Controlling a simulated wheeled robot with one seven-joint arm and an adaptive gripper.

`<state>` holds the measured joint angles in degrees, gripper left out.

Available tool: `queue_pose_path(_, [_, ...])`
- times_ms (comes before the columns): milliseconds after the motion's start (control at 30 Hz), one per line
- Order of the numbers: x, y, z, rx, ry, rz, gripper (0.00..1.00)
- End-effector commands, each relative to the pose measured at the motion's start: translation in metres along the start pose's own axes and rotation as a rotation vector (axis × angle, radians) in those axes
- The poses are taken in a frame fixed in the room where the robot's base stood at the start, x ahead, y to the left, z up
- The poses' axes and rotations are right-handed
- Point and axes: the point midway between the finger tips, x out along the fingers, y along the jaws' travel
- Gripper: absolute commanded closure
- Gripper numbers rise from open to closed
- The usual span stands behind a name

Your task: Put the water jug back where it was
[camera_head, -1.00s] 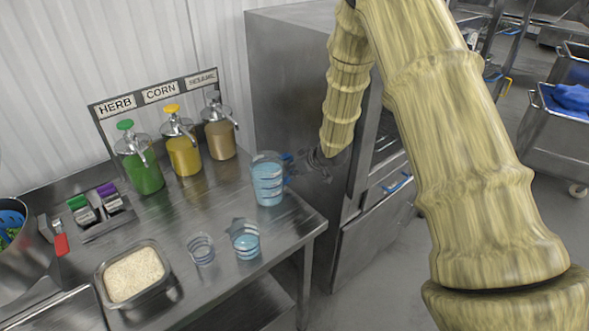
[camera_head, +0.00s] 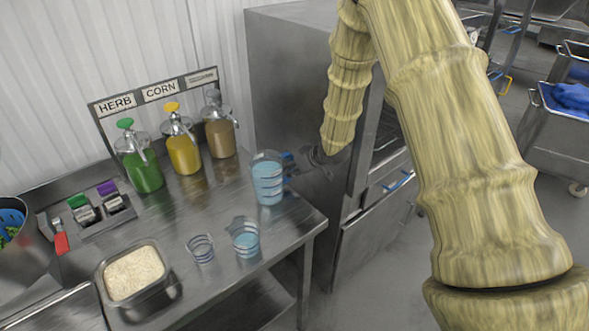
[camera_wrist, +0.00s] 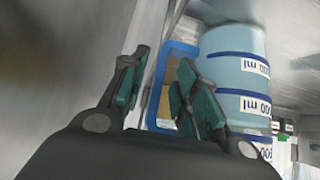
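The water jug (camera_head: 268,185) is clear with blue bands and holds blue liquid. It stands upright on the steel table near its right edge, its blue handle toward my gripper. My gripper (camera_head: 303,163) is at the jug's right, beside the handle. In the wrist view the jug (camera_wrist: 235,80) fills the upper right. The blue handle (camera_wrist: 153,92) shows between the two fingers of my gripper (camera_wrist: 162,65). The fingers are apart, with a visible gap around the handle's outer bar, and I see no firm contact. Its exact depth between them is hard to tell.
Two measuring cups, one empty-looking (camera_head: 200,248) and one with blue liquid (camera_head: 245,240), stand in front of the jug. A rice container (camera_head: 165,290) is at front left. Herb, corn and sesame pump bottles (camera_head: 184,155) stand behind. A steel cabinet (camera_head: 285,85) is behind right.

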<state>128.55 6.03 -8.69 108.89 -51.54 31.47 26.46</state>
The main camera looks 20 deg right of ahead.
Motion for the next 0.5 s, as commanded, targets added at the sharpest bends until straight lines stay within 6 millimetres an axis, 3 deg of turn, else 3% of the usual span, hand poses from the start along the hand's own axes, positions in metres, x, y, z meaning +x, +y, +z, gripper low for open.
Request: queue_pose_path(500, [-0.058, 0.000, 0.001, 0.002, 0.002, 0.000, 0.70])
